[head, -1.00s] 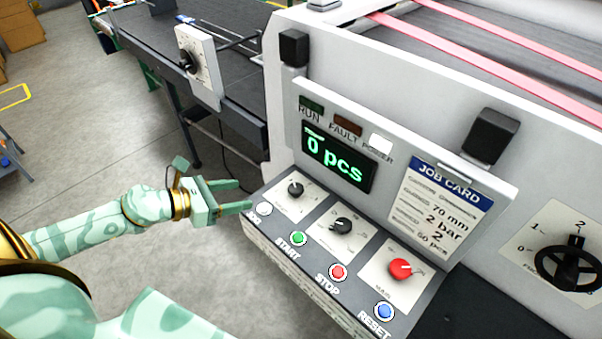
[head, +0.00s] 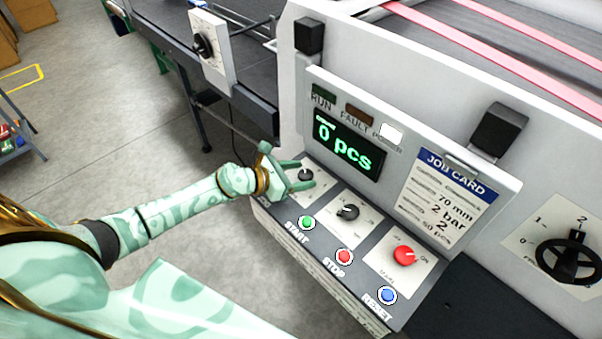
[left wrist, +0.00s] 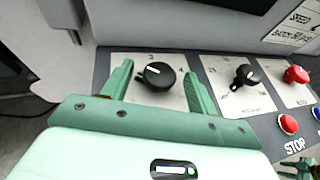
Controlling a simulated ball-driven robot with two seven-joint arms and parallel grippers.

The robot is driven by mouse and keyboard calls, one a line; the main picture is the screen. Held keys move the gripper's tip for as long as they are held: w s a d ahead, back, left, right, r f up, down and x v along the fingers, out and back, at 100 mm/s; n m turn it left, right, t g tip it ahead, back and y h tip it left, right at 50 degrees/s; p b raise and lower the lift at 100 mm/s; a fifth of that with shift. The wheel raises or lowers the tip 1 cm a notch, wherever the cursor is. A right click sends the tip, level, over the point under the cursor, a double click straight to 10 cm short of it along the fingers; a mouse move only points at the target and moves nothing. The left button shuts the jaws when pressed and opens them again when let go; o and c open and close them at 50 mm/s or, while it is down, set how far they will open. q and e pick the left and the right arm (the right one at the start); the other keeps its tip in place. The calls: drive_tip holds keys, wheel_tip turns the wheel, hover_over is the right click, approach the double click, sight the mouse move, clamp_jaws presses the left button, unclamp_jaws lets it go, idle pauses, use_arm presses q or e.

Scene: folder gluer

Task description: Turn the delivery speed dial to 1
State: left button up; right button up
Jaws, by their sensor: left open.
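A black knob (head: 305,175) with a white pointer mark sits on the left plate of the sloping control panel. Its label is too small to read, so I cannot tell whether it is the delivery speed dial. My left gripper (head: 298,173) is open at this knob. In the left wrist view the knob (left wrist: 158,76) stands between the two spread fingers, with a gap on each side; its pointer slants toward upper left.
The panel also carries a middle black knob (head: 348,212), a red knob (head: 404,255), and START (head: 307,222), STOP (head: 344,257) and RESET (head: 387,295) buttons. A raised display (head: 345,148) reads 0 pcs. Another black dial (head: 203,46) is at the back left; a handwheel (head: 567,258) is at right.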

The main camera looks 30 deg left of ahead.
use_arm(q)
drive_tip(key=shift+w+d+f, duration=0.15)
drive_tip(key=shift+w+d, duration=0.05)
